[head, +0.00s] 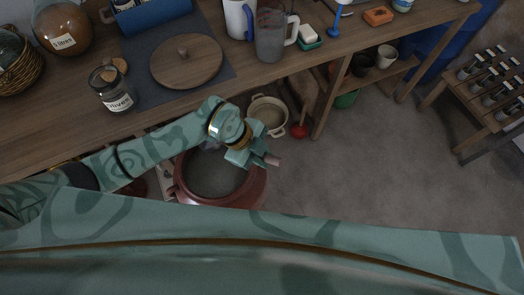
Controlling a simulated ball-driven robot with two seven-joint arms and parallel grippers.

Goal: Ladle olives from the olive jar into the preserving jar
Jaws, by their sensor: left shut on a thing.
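A clear glass jar (113,92) with a white label reading something like "olives" stands near the table's front edge. A larger round brown jar (63,28), its label apparently ending in "litres", stands behind it to the left. My left gripper (262,158) is beyond the table's front edge, above the right rim of a big reddish pot. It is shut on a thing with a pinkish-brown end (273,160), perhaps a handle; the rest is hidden. My right gripper is out of view.
The reddish pot (258,190) stands below the table (150,118). A round wooden lid (187,65) lies on a dark mat. A glass jug (270,38) and white jug (236,18) stand to its right. A cream pot (268,112) is below.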

